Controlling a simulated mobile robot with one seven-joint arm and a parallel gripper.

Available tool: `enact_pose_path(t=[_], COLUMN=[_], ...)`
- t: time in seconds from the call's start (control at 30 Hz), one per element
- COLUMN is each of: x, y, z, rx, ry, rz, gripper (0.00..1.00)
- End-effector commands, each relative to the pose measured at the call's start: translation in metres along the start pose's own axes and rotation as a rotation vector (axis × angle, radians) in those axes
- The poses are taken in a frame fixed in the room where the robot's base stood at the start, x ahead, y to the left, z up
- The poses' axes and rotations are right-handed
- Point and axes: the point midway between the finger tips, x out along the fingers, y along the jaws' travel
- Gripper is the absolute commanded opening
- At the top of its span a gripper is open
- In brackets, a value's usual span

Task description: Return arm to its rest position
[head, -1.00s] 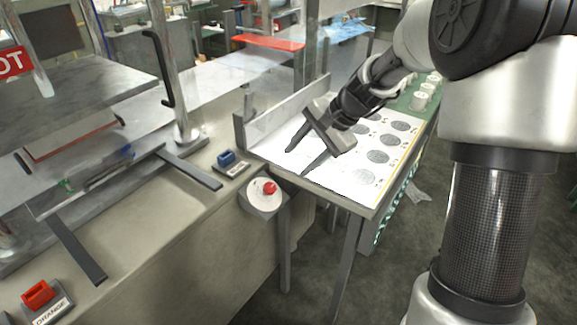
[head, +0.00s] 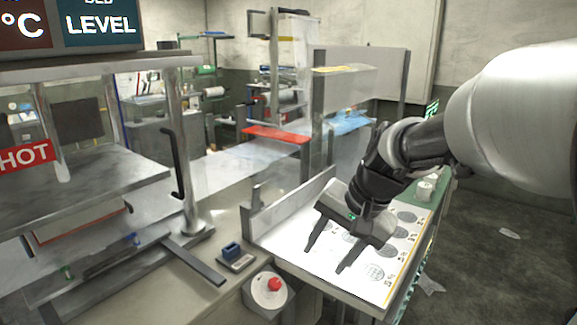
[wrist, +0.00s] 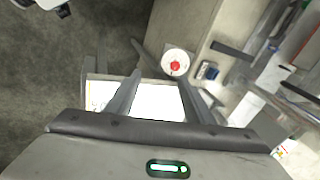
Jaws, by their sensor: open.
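My gripper (head: 328,250) is open and empty, its two dark fingers apart and pointing down over the lit inspection table (head: 290,247). The table has a white surface with printed grey discs along its right side. The arm reaches in from the right in the head view. In the wrist view my gripper (wrist: 155,95) shows both fingers apart with the white table surface (wrist: 158,103) behind them and nothing between them.
A round box with a red button (head: 274,284) stands at the table's front left corner. A blue switch (head: 231,251) sits on the machine ledge. A press with a HOT sign (head: 25,156) stands at left. Open floor (head: 500,260) lies at right.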

Motion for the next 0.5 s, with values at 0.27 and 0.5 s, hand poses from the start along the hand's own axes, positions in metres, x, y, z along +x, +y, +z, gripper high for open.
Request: enact_pose_path(t=[0.27,0.5], x=[-0.064,-0.083], y=[0.054,0.09], z=[0.07,0.102], rx=[-0.342,-0.511], ry=[0.16,0.24], rz=[0.129,0.199], gripper=[0.48,0.48])
